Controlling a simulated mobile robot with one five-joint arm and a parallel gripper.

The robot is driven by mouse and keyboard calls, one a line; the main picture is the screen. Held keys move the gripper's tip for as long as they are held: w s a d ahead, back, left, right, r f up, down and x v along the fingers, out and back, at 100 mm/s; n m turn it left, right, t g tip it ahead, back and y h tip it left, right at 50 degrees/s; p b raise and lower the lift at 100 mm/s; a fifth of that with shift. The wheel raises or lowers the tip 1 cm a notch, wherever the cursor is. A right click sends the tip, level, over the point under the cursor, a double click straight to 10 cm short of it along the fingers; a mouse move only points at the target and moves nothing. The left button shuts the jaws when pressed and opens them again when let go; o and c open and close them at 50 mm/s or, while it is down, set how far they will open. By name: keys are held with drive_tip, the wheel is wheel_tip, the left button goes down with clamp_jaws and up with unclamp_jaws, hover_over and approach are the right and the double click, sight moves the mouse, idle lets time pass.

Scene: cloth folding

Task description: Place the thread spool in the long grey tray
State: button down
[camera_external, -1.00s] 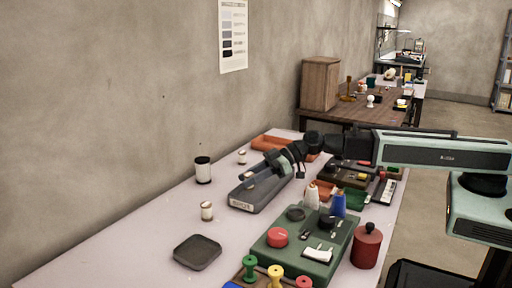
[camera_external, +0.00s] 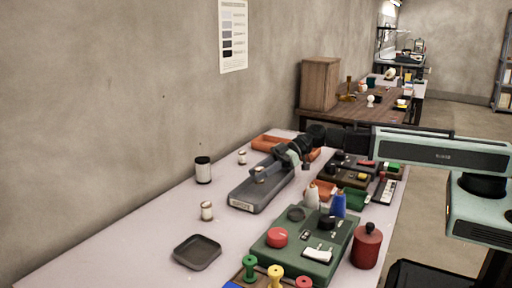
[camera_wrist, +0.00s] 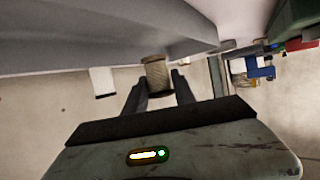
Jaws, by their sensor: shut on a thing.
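The thread spool (camera_external: 259,175), small and pale tan, is held at the tip of my gripper (camera_external: 258,170). In the wrist view the spool (camera_wrist: 157,74) sits between the two dark fingers, which are shut on it. The long grey tray (camera_external: 270,198) lies on the pale table with a label on its near end. The spool and fingers appear over the tray's inside in the external view. I cannot tell whether the spool touches the tray floor. The tray's grey wall (camera_wrist: 100,45) fills much of the upper wrist view.
A spool-like piece (camera_external: 207,211) and a white and black cylinder (camera_external: 203,170) stand left of the tray. An orange tray (camera_external: 270,143) lies behind it. A dark square dish (camera_external: 197,252), a green case (camera_external: 310,262) and a red canister (camera_external: 367,246) are nearer.

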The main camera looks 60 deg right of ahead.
sight(260, 183)
wheel_tip(260, 183, down, 4)
drive_tip(key=b, duration=0.4)
drive_tip(key=shift+f, duration=0.15)
drive_tip(key=shift+r, duration=0.3)
drive_tip(key=shift+f, duration=0.2)
drive_tip(key=c, duration=1)
unclamp_jaws()
drive_tip(key=shift+c, duration=0.2)
